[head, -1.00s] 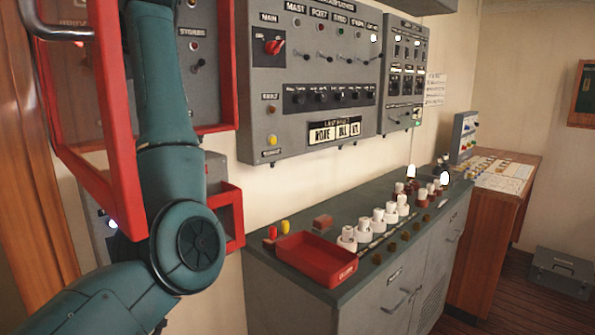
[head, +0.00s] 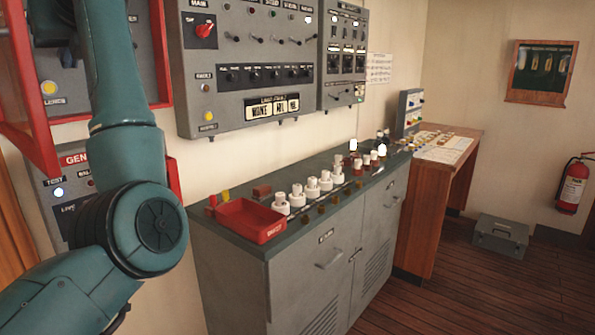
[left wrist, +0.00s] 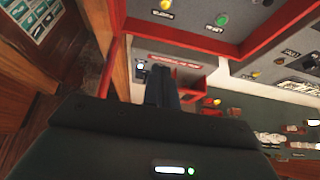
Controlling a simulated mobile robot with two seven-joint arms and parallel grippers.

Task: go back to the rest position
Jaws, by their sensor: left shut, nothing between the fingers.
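My left arm (head: 125,150) is teal and rises from the lower left of the head view past the top edge. Its gripper is outside that view. In the left wrist view, the dark fingers of my left gripper (left wrist: 162,86) are together, with nothing between them, in front of a grey and red wall unit. My right gripper is in neither view.
A red-framed open cover (head: 38,120) stands close beside my left arm. A grey console (head: 290,270) holds a red tray (head: 245,222) and white bottle-like items. A switch panel (head: 250,75) hangs above. A grey box (head: 500,238) sits on the otherwise open floor at right.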

